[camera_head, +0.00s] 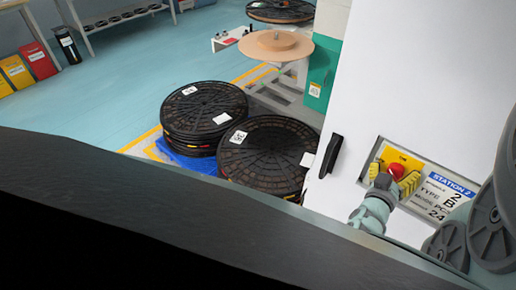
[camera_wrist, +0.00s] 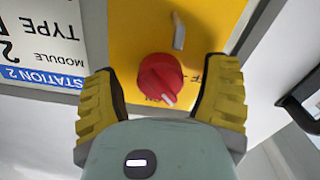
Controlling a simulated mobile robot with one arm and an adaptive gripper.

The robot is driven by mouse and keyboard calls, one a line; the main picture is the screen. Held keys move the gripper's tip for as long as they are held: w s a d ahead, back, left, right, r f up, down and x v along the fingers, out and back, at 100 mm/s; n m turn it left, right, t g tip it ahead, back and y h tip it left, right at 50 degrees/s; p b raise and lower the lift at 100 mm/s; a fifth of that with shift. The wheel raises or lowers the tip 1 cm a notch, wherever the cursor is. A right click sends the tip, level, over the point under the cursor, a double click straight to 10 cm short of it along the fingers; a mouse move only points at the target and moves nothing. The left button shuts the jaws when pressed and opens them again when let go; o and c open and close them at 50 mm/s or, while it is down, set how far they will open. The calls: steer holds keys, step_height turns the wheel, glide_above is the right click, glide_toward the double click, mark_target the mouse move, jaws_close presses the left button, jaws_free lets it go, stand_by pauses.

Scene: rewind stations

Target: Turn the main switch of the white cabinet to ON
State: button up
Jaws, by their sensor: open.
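The white cabinet (camera_head: 405,75) stands on the right in the head view. Its main switch is a red rotary knob (camera_wrist: 160,76) on a yellow plate (camera_wrist: 205,22), seen close up in the wrist view; the red knob also shows in the head view (camera_head: 397,170). A white mark on the knob points to the lower right in the wrist view. Part of the lettering on the plate is hidden by the knob and a finger. My gripper (camera_wrist: 162,95) is open, with one yellow finger on each side of the knob. I see gaps between the fingers and the knob.
A black door handle (camera_head: 331,155) sticks out left of the switch panel. A label reading Station 2 (camera_head: 450,192) is beside the switch. Stacks of black reels (camera_head: 203,108) stand on the floor to the left. Open blue floor (camera_head: 110,95) lies beyond.

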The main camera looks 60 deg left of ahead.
steer(key=c, duration=1.2)
steer(key=shift+f+m+b, duration=0.1)
steer(key=shift+m+b, duration=0.2)
steer(key=shift+b, duration=0.2)
steer(key=shift+f+m+b, duration=0.1)
steer(key=shift+m+b, duration=0.2)
steer(key=m+b, duration=0.3)
steer(key=shift+s+f+b, duration=0.1)
steer(key=shift+f+b, duration=0.05)
steer(key=shift+b, duration=0.2)
steer(key=m+b, duration=0.4)
steer(key=shift+m+b, duration=0.3)
steer(key=shift+r+m+b, duration=0.25)
steer(key=shift+m+b, duration=0.05)
steer(key=shift+m, duration=0.1)
